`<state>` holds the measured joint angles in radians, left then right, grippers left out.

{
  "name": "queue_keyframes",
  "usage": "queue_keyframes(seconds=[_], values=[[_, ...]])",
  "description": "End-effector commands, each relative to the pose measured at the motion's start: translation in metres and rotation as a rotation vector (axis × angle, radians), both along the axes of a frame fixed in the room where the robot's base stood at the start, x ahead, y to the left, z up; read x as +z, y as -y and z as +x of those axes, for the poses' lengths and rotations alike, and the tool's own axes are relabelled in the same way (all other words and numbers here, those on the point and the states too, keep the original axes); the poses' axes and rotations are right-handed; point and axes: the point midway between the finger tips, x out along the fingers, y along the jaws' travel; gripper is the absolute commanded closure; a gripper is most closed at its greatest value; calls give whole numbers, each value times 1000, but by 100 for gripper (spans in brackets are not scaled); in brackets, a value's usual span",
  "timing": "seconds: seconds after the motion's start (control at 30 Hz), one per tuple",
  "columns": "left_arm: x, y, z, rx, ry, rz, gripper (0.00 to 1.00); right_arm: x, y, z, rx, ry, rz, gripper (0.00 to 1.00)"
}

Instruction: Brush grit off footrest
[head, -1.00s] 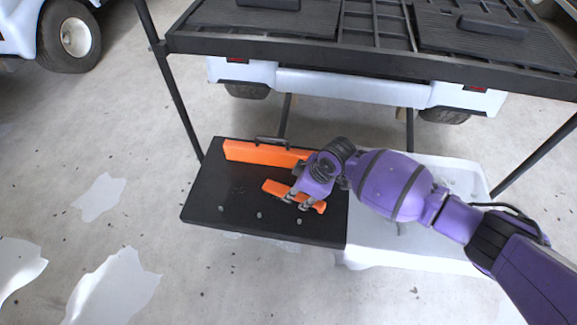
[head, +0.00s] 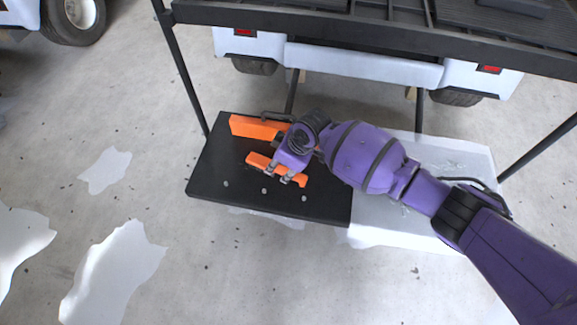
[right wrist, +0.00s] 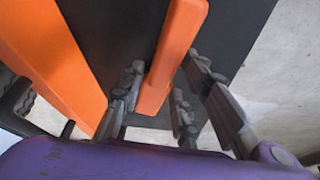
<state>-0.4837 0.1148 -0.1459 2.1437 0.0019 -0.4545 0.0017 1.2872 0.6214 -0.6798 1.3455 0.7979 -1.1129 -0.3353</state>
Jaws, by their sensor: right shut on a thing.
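The black footrest (head: 215,165) is a flat panel at the back of the cart. Several small grey bits of grit (head: 264,190) lie in a row near its front edge. My right gripper (head: 288,178) is shut on a slim orange brush (head: 262,161) above the panel, behind the grit. In the right wrist view the brush (right wrist: 178,50) runs between the fingers (right wrist: 160,105). Its bristles do not show, and I cannot tell whether it touches the panel. My left gripper is not in view.
A larger orange block (head: 252,127) lies along the footrest's rear edge, beside a dark handle (head: 280,115). A pale panel (head: 375,215) adjoins on the right. Black posts (head: 185,80) and the dark roof frame (head: 330,27) surround the space. The concrete floor in front is open.

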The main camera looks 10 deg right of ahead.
Motion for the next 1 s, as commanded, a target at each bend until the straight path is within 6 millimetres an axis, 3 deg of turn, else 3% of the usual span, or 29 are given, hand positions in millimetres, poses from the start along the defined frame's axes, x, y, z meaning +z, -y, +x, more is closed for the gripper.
queue_keyframes(seconds=[1.0], values=[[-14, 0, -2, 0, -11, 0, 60, 0, -69, 22, 1, 0, 2, 91]])
